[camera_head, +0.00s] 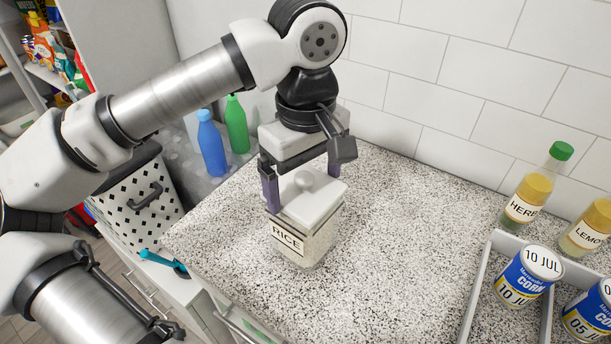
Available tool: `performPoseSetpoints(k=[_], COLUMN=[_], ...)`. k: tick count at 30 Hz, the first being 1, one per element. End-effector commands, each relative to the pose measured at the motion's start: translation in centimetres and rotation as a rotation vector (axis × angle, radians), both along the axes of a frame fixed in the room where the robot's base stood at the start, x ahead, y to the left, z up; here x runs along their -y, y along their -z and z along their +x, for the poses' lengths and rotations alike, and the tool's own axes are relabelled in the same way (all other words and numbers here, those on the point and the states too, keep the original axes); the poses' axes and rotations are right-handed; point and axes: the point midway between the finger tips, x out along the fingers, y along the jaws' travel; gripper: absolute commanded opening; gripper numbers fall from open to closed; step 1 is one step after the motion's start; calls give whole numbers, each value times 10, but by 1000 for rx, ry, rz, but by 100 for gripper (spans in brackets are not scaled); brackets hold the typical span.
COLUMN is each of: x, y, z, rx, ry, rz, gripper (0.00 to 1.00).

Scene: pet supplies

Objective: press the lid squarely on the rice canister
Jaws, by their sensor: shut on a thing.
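The rice canister (318,243) stands upright on the speckled counter, a squarish speckled container with a "RICE" label on its front. Its white lid (318,205), with a round knob on top, lies over the canister's mouth. My gripper (304,191) points down over the canister, one finger at the lid's left side and one at its far right side. It is shut on the lid. The lid looks roughly in line with the canister; I cannot tell whether it is fully seated. The far side of the lid and canister is hidden.
A divided white tray (480,285) with corn cans (523,277) stands at the right. Bottles, one labelled HERB (530,195), stand behind it. Blue (211,145) and green (237,125) bottles stand at the back left. The counter between canister and tray is clear.

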Motion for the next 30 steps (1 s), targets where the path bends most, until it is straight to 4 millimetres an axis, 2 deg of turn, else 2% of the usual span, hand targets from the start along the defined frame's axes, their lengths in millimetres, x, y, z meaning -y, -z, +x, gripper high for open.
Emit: performPoseSetpoints(k=[29,30], x=[0,0], y=[0,0], z=[0,0], rx=[1,1], ry=[0,0], rz=[-1,-1], gripper=[70,93])
